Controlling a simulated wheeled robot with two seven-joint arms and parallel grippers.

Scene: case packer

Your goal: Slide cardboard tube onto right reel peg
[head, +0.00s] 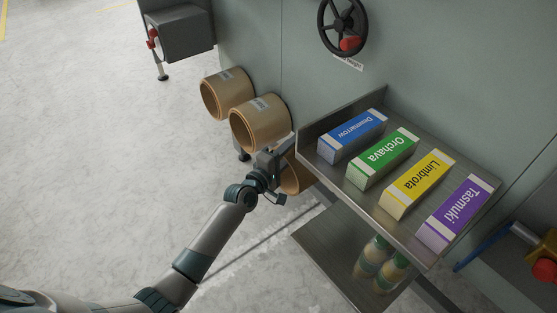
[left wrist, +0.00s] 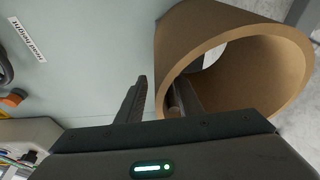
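A brown cardboard tube (head: 291,182) sits below the left end of the metal shelf, partly hidden by my left gripper and the shelf. In the left wrist view the tube (left wrist: 283,68) fills the upper right, its open mouth facing the camera. My left gripper (head: 281,155) is at this tube. In the left wrist view one finger of the gripper (left wrist: 160,95) is inside the mouth and one outside, with the tube wall between them; a gap shows beside the outer finger. No bare reel peg can be made out. My right gripper is not in view.
Two labelled brown rolls (head: 236,88) (head: 270,118) stick out from the machine panel to the upper left. A metal shelf (head: 345,180) with several coloured cartons is close on the right. A handwheel (head: 343,22) is above. The floor at left is clear.

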